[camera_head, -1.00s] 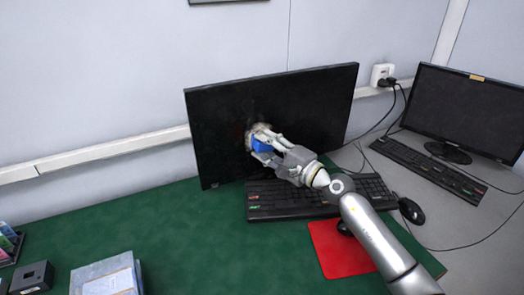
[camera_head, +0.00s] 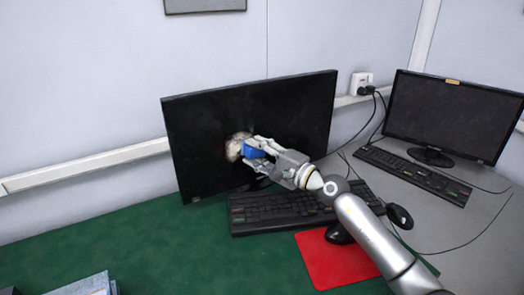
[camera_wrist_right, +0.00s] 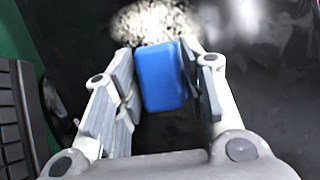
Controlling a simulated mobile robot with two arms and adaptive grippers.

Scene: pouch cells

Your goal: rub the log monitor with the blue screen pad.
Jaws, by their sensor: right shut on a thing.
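The log monitor (camera_head: 290,115) is the large black screen standing at the back of the green desk, with a whitish smudged patch (camera_head: 236,146) near its middle. My right gripper (camera_head: 256,150) is in front of the screen, shut on the blue screen pad (camera_head: 252,152), just right of the patch. In the right wrist view, the pad (camera_wrist_right: 161,78) sits between the fingers of the right gripper (camera_wrist_right: 160,90), and the patch (camera_wrist_right: 150,22) shows just beyond it. I cannot tell whether the pad touches the screen. My left gripper is out of view.
A black keyboard (camera_head: 265,211) lies below the monitor, under my right arm. A red mouse pad (camera_head: 330,262) with a mouse lies in front. A second monitor (camera_head: 455,115) and keyboard (camera_head: 415,174) stand at right. The green desk's left side (camera_head: 140,240) is mostly clear.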

